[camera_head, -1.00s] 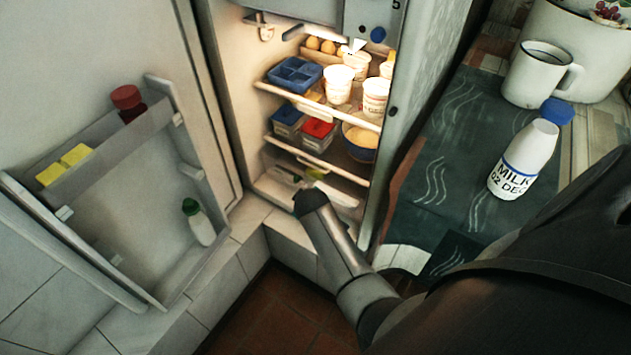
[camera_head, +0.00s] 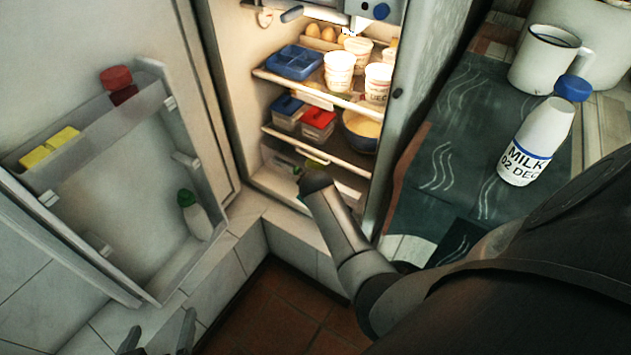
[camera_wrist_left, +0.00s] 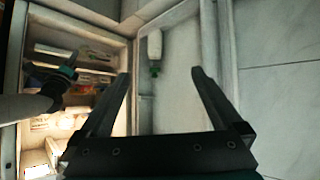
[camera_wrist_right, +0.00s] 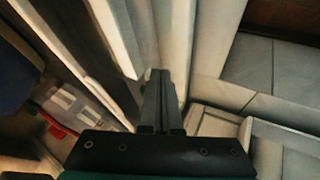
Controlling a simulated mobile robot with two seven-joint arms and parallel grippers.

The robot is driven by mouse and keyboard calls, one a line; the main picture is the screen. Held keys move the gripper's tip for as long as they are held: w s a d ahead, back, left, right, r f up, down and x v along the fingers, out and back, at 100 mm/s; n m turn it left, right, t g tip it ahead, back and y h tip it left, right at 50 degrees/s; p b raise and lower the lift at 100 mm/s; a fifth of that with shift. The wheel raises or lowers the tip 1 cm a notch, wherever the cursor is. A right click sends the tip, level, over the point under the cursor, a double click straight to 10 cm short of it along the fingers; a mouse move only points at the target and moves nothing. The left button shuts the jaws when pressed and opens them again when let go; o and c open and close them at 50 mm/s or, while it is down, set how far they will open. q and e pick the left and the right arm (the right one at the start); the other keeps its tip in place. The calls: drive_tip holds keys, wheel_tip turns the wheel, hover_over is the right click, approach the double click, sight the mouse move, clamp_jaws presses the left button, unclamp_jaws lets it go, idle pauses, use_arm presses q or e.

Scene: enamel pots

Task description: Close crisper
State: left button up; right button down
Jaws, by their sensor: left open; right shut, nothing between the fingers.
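The crisper (camera_head: 276,184) is the pale bin at the bottom of the open fridge, below the lowest shelf. Some greenish contents show at its top; how far out it sits I cannot tell. My right arm reaches to its front, and the wrist hides part of it. The right gripper's fingers are hidden in the head view; in the right wrist view the right gripper (camera_wrist_right: 161,75) is shut and empty beside pale panels. My left gripper (camera_head: 163,325) is open and empty at the bottom left, below the fridge door; it also shows in the left wrist view (camera_wrist_left: 160,73).
The fridge door (camera_head: 75,225) stands wide open at left, with a green-capped bottle (camera_head: 195,215) in its lower rack. Shelves above the crisper hold tubs, boxes and a blue bowl (camera_head: 362,130). A milk bottle (camera_head: 535,150) and white mug (camera_head: 543,60) stand on the right counter.

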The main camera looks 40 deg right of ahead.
use_arm(q)
drive_tip(key=shift+w+d+r+t+h+b, duration=0.15)
drive_tip(key=shift+d+t+h+b, duration=0.15)
drive_tip(key=shift+d+t, duration=0.2)
drive_tip(key=shift+w+d+r+t+h+b, duration=0.2)
drive_tip(key=shift+d+t+h, duration=0.1)
drive_tip(key=shift+d+t, duration=0.2)
use_arm(e)
drive_tip(key=shift+w+d, duration=0.2)
drive_tip(key=shift+d, duration=0.3)
drive_tip(key=shift+w+d, duration=0.15)
drive_tip(key=shift+d, duration=0.3)
